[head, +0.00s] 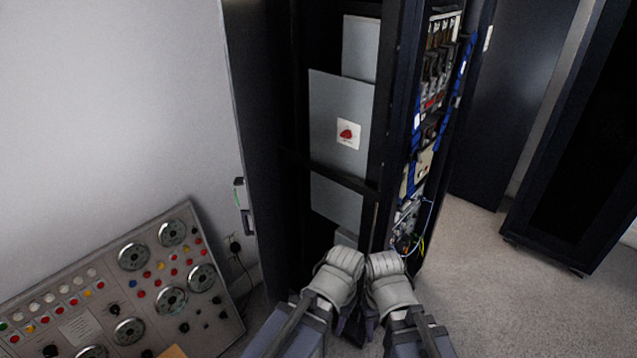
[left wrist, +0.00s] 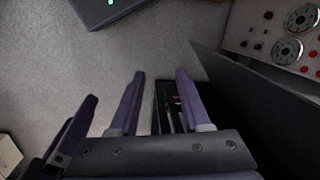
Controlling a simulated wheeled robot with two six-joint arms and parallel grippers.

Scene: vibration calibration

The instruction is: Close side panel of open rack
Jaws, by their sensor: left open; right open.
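The open rack (head: 380,120) stands upright in the middle of the head view, with grey plates visible through its open side. The dark side panel (head: 262,130) stands swung out at the rack's left, with a handle on its outer edge. In the left wrist view, a dark panel (left wrist: 245,105) rises to the right of my left gripper (left wrist: 160,80). That gripper is open, with no object held between its fingers. My right gripper (head: 371,325) is low in front of the rack, close beside the left one. Its fingertips are mostly hidden; it looks open and empty.
A sloped control console (head: 105,290) with dials and coloured buttons stands at the lower left against the white wall. Exposed blue cables and wiring (head: 412,180) run along the rack's right side. Another dark cabinet (head: 575,150) stands at right. Carpet (head: 490,300) is clear at lower right.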

